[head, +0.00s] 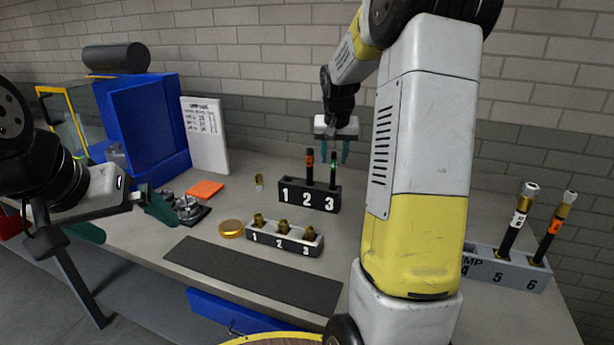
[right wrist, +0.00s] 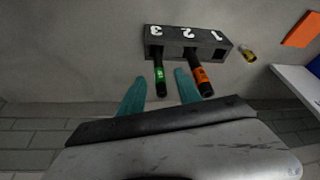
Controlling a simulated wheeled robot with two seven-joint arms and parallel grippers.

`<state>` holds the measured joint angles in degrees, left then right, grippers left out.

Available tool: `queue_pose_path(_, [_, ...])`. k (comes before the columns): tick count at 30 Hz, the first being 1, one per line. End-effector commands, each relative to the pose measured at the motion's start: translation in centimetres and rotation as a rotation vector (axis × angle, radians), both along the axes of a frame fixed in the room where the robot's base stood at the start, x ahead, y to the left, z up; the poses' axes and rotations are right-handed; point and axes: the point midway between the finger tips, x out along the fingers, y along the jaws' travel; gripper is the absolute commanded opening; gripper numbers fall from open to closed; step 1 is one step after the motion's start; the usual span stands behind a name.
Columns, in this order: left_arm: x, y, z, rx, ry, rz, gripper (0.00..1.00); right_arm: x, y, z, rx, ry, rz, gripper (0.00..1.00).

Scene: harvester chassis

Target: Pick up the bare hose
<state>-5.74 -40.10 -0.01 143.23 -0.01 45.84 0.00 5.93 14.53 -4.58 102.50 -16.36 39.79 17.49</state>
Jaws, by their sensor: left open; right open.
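Two black hoses without end fittings stand upright in the black rack (head: 291,203) marked 1, 2, 3. The orange-banded hose (head: 310,166) is in slot 2. The green-banded hose (head: 333,172) is in slot 3. My right gripper (head: 335,152) is open above the rack. In the right wrist view its fingers (right wrist: 160,92) lie on either side of the green-banded hose (right wrist: 160,76), with a gap on both sides. The orange-banded hose (right wrist: 202,78) is outside them, beside one finger. My left gripper (head: 125,218) is open and empty at the table's left edge.
A grey tray (head: 262,239) of brass fittings stands in front of the rack. A loose fitting (head: 259,182) is left of it. A grey rack (head: 510,272) marked 5, 6 holds two fitted hoses at the right. A dark mat (head: 250,277) lies clear in front.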

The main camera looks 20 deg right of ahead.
Motion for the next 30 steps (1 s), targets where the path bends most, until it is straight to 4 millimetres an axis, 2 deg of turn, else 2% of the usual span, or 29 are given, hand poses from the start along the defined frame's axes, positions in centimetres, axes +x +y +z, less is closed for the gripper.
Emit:
queue_pose_path(11, [0.0,0.0,0.0,0.0,0.0,0.0,1.0,1.5,-0.7,-3.5,-0.001,0.004,-0.005,0.4])
queue_pose_path(18, [0.0,0.0,0.0,0.0,0.0,0.0,1.0,2.8,-1.3,-6.6,-0.001,0.005,-0.004,0.4])
queue_pose_path(22, [0.0,0.0,0.0,0.0,0.0,0.0,1.0,3.1,-1.5,-7.4,-0.002,0.003,-0.004,0.4])
queue_pose_path(28, [0.0,0.0,0.0,0.0,0.0,0.0,1.0,3.2,-1.5,-7.4,-0.001,0.001,-0.004,0.4])
queue_pose_path(30, [0.0,0.0,0.0,0.0,0.0,0.0,1.0,3.2,-1.5,-7.4,-0.001,0.001,-0.004,0.28])
